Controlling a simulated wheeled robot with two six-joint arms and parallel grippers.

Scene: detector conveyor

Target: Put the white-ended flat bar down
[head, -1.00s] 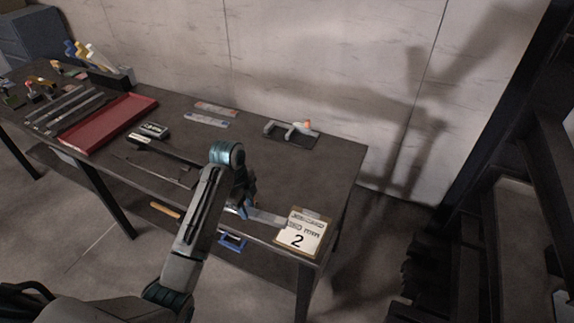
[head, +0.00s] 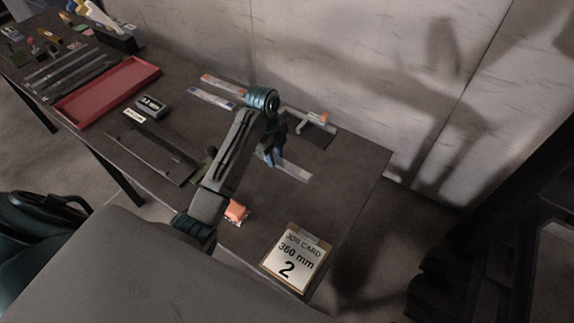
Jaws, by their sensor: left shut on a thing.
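A pale grey flat bar (head: 295,171) is between the fingers of my left gripper (head: 271,157), which is shut on it. Its right part sticks out toward the lower right. Its left end is mostly hidden by the gripper and arm, so its end colour is not clear. The bar is over the right half of the dark table (head: 345,185), low and close to the top; I cannot tell whether it touches. My right gripper is not in view.
Two flat bars (head: 212,97) lie at the back. A clamp-like fixture (head: 312,120) stands behind the gripper. A job card (head: 292,258) reading 360 mm and 2 is at the front edge, an orange item (head: 236,212) nearby. A red tray (head: 110,88) is left. The table's right side is clear.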

